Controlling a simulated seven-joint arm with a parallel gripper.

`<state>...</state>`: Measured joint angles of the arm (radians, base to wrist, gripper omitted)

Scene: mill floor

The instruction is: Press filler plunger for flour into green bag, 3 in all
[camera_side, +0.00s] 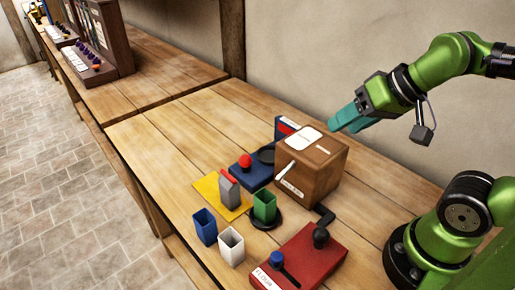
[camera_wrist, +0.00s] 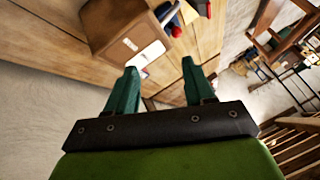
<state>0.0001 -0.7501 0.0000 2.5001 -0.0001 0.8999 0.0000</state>
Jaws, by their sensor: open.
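My gripper (camera_side: 340,120) has teal fingers and hangs in the air above and right of a brown wooden box, touching nothing. In the wrist view its two fingers (camera_wrist: 159,66) are apart with nothing between them. The green bag (camera_side: 264,206), an open-topped upright container, stands on a dark round plate in front of the wooden box. A red base (camera_side: 300,262) at the front right carries a blue knob, a black knob and a white label, too small to read surely. A blue base (camera_side: 245,178) behind the green bag carries a red knob. I cannot tell which part is the filler plunger.
The wooden box (camera_side: 310,170) has a pale lever and a white top label; it also shows in the wrist view (camera_wrist: 120,25). Blue (camera_side: 205,226) and white (camera_side: 231,246) open containers stand at the front.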

